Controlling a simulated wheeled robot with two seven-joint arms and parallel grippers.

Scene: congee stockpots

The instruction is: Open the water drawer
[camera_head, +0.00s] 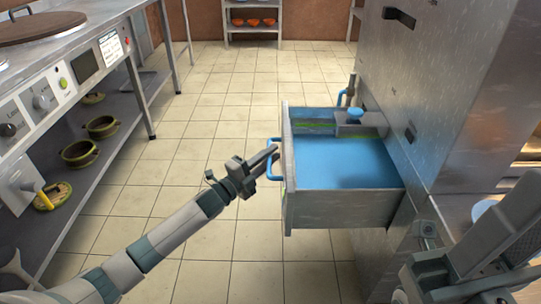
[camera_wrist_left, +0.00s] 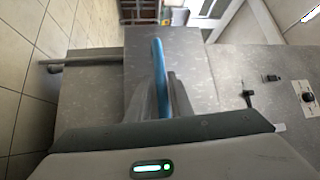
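The water drawer (camera_head: 340,209) stands pulled out from the steel cabinet in the head view, with blue water inside. Its blue handle (camera_head: 272,166) is on the front face, towards the left. My left gripper (camera_head: 269,156) is at this handle, reaching in from the lower left. In the left wrist view the blue handle (camera_wrist_left: 159,72) runs between the two grey fingers (camera_wrist_left: 163,97), which look closed around it. The exact contact is partly hidden. Parts of my right arm show at the lower right of the head view, but its gripper cannot be made out.
The tall steel cabinet (camera_head: 440,85) stands on the right. A counter with knobs (camera_head: 42,101) and a lower shelf with green pots (camera_head: 102,127) line the left. A rack with orange bowls (camera_head: 253,22) is at the back. Tiled floor (camera_head: 215,115) between is clear.

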